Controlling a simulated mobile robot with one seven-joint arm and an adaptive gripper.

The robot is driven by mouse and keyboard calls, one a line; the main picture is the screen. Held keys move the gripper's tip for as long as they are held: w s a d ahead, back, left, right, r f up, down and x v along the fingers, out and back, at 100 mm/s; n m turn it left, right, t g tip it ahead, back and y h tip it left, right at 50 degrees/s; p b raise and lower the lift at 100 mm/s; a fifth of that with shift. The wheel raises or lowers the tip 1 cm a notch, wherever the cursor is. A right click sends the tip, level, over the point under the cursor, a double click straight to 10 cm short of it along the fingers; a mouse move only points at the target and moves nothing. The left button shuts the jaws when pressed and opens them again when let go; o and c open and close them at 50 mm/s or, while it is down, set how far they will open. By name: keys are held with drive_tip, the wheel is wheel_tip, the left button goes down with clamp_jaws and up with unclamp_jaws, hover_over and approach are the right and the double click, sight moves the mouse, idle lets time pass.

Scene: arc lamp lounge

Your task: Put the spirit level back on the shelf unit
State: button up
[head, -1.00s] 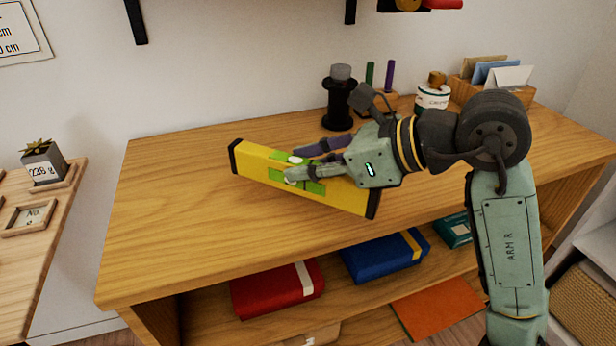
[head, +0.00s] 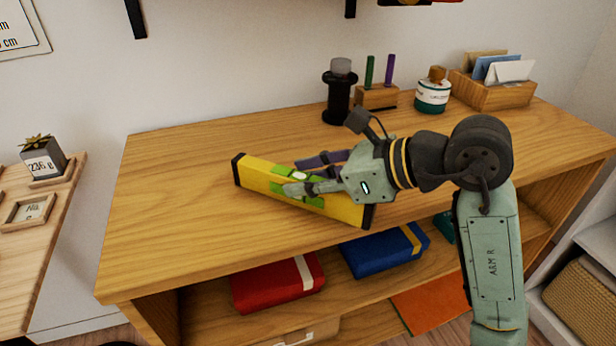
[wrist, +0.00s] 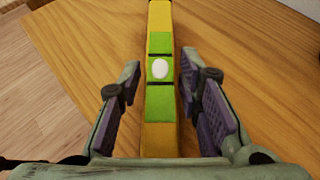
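The spirit level (head: 345,208) is a long yellow bar with black ends and green panels. It lies on the wooden top of the shelf unit (head: 190,240), near the front edge, slanting toward the lower right in the head view. My gripper (head: 297,176) is over it with one finger on each side. In the wrist view the level (wrist: 160,130) runs between the fingers of my gripper (wrist: 167,76), with a clear gap on both sides, so the gripper is open. The level's near end is hidden under the palm in that view.
A black spool-like stand (head: 338,100), a pen block (head: 377,97), a jar (head: 433,95) and a card holder (head: 495,93) stand along the back. Red (head: 275,285) and blue (head: 385,252) boxes lie on the shelf below. The top's left part is clear.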

drive_tip(key=shift+o, duration=0.9)
drive_tip(key=shift+r+p, duration=0.25)
drive_tip(key=shift+p, duration=0.05)
drive_tip(key=shift+s+d, duration=0.15)
drive_tip(key=shift+d, duration=0.15)
drive_tip(key=b+v, duration=0.1)
drive_tip(key=v, duration=1)
drive_tip(key=shift+s+d+r, duration=0.1)
drive_tip(key=shift+d, duration=0.05)
